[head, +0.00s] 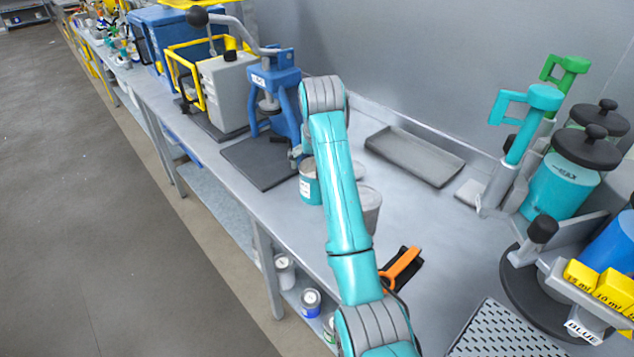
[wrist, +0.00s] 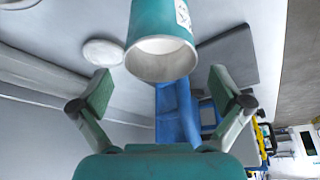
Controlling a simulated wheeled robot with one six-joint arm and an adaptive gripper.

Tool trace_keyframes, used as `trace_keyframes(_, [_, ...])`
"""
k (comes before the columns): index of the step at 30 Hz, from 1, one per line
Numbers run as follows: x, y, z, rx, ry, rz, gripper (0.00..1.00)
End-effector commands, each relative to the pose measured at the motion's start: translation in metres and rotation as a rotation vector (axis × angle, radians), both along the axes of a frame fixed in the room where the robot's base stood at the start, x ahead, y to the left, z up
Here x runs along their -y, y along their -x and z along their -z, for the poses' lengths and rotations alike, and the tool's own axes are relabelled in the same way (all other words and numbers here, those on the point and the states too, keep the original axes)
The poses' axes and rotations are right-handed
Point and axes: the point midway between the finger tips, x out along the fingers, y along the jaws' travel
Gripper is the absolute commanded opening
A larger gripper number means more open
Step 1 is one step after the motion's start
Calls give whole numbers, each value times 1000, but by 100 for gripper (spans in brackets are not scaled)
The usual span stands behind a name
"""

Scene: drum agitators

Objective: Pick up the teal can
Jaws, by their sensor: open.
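The teal can (head: 309,186) stands upright on the grey bench, partly hidden behind my arm in the head view. In the wrist view the can (wrist: 160,28) shows large at the top centre, its pale round end facing the camera. My gripper (wrist: 160,88) is open, with one finger on each side of the picture below the can. The space between the fingers looks empty, and no contact with the can shows. In the head view my gripper (head: 297,154) is mostly hidden behind the arm, close to the can's top.
A grey can (head: 369,208) and a pale round lid (head: 358,170) are right of the teal can. A blue press (head: 274,90) with a dark base plate (head: 262,162) stands at left. A shallow grey tray (head: 415,157) lies behind; an orange-handled tool (head: 402,268) lies in front.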

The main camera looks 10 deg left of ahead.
Motion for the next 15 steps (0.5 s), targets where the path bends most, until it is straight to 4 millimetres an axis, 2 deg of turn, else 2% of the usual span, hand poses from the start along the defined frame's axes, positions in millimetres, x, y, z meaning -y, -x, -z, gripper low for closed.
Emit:
trace_keyframes(8, [-2, -7, 19, 0, 1, 1, 100])
trace_keyframes(15, [-4, -17, 50, 0, 0, 2, 100])
